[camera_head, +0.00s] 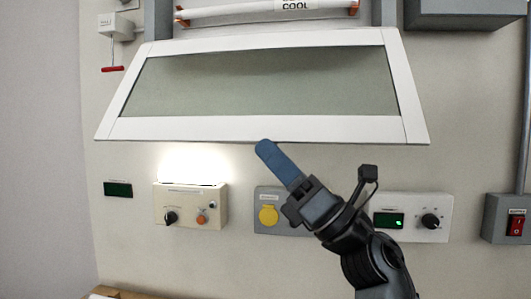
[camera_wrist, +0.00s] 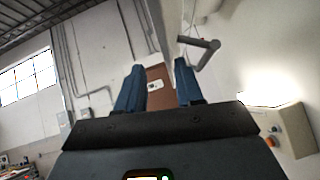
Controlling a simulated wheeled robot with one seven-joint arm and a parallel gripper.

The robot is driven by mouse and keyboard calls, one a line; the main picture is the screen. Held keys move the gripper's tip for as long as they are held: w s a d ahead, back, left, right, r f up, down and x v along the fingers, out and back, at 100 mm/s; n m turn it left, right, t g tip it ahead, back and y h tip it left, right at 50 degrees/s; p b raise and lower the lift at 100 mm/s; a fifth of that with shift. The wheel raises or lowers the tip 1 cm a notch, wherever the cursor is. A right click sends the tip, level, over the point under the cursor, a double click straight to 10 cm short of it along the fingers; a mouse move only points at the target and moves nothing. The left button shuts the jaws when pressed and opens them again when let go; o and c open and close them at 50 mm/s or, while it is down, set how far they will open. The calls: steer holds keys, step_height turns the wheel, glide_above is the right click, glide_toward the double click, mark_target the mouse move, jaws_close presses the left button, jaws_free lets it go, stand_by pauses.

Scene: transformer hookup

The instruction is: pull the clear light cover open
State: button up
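The light cover (camera_head: 258,129) is a wide white frame around a clear greyish pane (camera_head: 265,85). It hangs on the wall across the upper middle of the head view, its lower edge standing out toward me. My gripper (camera_head: 265,147) has blue fingers, just below the middle of that lower edge; I cannot tell whether they touch it. In the wrist view my gripper (camera_wrist: 159,82) shows two fingers apart, with no held thing visible between them. A grey bent bar (camera_wrist: 207,52), perhaps a handle, is just right of the right finger.
Below the cover are a lit beige control box (camera_head: 190,205), a yellow-capped socket (camera_head: 268,215), a panel with a dial (camera_head: 418,217) and a red switch box (camera_head: 515,222). A white tube (camera_head: 240,9) with orange ends is above.

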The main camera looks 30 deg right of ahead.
steer(key=s+b+v, duration=0.1)
steer(key=b+v, duration=0.3)
steer(key=v, duration=0.5)
steer(key=shift+a+r, duration=0.2)
steer(key=shift+a, duration=0.2)
stand_by(0.5)
steer(key=shift+c, duration=0.4)
